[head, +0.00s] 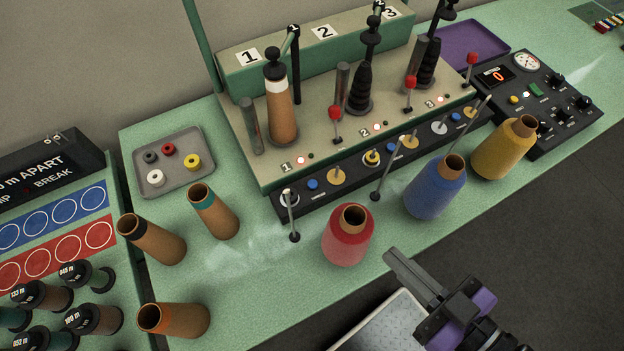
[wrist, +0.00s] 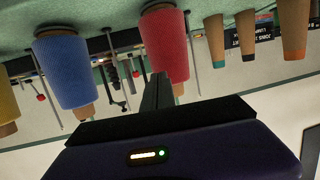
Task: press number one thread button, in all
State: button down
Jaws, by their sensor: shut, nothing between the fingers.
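The station one controls sit on the black front strip of the machine (head: 325,188), at its left end. They are a white-rimmed round button (head: 289,198), a blue button (head: 312,184) and a gold knob (head: 337,176). Their printed labels are too small to read, so I cannot tell which is the thread button. A thin upright post (head: 293,225) stands just in front of the white-rimmed button. My gripper (head: 391,257) is shut and empty, at the front table edge, right of and nearer than these controls. In the wrist view its fingers (wrist: 157,85) point toward the red cone.
A red cone (head: 348,236), a blue cone (head: 436,187) and a yellow cone (head: 503,148) stand along the front. Empty brown tubes (head: 213,212) stand at left. Another thin post (head: 384,168) rises between red and blue cones. A grey tray (head: 174,160) lies behind.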

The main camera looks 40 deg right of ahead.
aim_at(312, 185)
jog(key=k+l+u, duration=0.55)
jog(key=k+u, duration=0.15)
jog(key=u, duration=0.15)
